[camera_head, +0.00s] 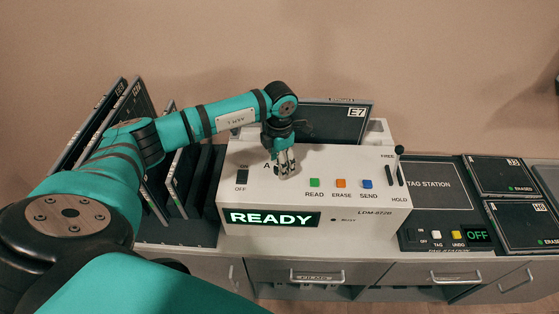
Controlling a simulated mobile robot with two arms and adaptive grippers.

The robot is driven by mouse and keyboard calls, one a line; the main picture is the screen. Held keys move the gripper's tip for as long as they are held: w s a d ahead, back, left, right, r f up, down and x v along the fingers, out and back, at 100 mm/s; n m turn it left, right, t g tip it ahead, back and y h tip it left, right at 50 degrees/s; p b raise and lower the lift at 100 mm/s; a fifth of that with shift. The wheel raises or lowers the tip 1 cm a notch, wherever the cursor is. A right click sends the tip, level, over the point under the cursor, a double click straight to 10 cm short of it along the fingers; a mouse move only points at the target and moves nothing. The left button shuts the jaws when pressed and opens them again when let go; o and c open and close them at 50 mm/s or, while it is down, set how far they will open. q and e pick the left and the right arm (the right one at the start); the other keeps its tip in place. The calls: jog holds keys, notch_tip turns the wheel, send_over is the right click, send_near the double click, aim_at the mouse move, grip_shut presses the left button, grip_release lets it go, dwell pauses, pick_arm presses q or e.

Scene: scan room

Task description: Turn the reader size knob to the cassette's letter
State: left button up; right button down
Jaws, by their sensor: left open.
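The white reader (345,214) stands on the counter with its display (271,218) lit "READY". A dark cassette marked "E7" (333,127) stands upright at the back of the reader. My left gripper (285,172) points down over the reader's top left part, at the place beside a printed "A". It is open. The size knob is hidden under or between its fingers, so I cannot tell its setting or whether the fingers touch it. My right gripper is not in view.
The reader has green (314,183), orange (341,184) and blue (367,184) buttons and a FREE/HOLD lever (398,152). Upright cassettes (119,118) stand in a rack at left. A tag station (432,187) and two flat cassettes (499,175) lie at right.

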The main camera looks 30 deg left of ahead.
pick_arm(q)
jog(key=shift+f, duration=0.8)
grip_shut()
jog(key=shift+f+m+b, duration=0.15)
jog(key=shift+m+b, duration=0.55)
jog(key=shift+b, duration=0.15)
jog(key=m+b, duration=0.6)
jog(key=b, duration=0.1)
jog(key=shift+m, duration=0.4)
jog(key=m+b, duration=0.2)
jog(key=shift+m+b, duration=0.3)
jog(key=shift+b, duration=0.05)
jog(key=shift+r+m+b, duration=0.2)
jog(key=shift+m+b, duration=0.2)
jog(key=shift+m, duration=0.2)
